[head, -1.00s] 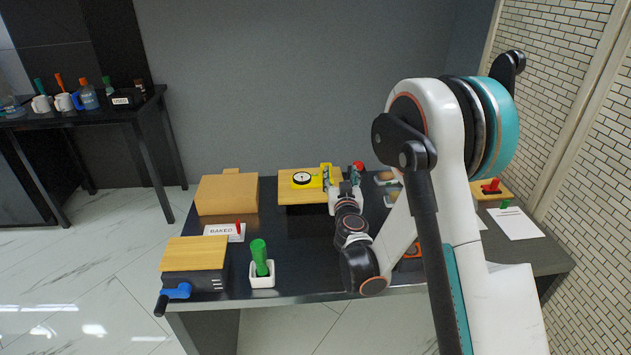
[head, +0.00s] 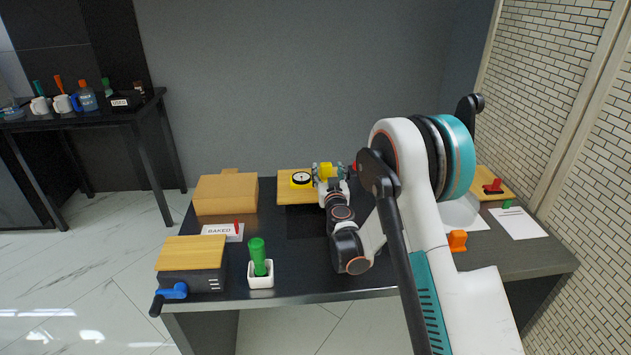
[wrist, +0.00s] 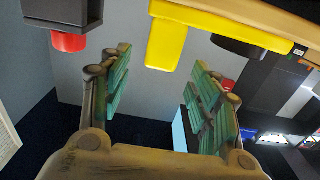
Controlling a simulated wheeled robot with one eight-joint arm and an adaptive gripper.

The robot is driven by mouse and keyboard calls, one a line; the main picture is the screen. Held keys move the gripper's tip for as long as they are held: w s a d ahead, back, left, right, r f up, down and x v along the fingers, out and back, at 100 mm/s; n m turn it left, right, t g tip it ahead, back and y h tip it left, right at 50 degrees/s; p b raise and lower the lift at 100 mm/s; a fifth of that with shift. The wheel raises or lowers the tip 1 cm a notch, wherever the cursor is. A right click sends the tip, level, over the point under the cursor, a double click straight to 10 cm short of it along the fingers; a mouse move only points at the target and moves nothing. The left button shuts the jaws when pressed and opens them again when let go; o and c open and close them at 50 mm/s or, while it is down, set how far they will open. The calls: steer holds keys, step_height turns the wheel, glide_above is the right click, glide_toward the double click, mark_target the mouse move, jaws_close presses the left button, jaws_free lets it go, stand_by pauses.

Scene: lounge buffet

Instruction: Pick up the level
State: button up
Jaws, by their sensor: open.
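The level appears to be the yellow piece with a round white dial (head: 301,180), lying on a wooden board (head: 292,196) at the back of the dark table. A yellow block-like part (head: 325,171) stands at its right end, between my fingers. My gripper (head: 328,172) is open there, with a green-padded finger on either side. In the wrist view, the yellow part (wrist: 168,42) points down between the open fingers (wrist: 161,66), with gaps beside it. I cannot tell whether either finger touches it.
A cardboard-coloured box (head: 226,194) stands left of the board. In front are a BAKED card (head: 222,232), a wood-topped box with a blue handle (head: 192,265), and a green-handled tool in a white holder (head: 258,258). An orange item (head: 457,240) is right of my arm.

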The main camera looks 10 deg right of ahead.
mark_target(326, 167)
steer(key=w+b, duration=0.2)
steer(key=w, duration=0.3)
jaws_close()
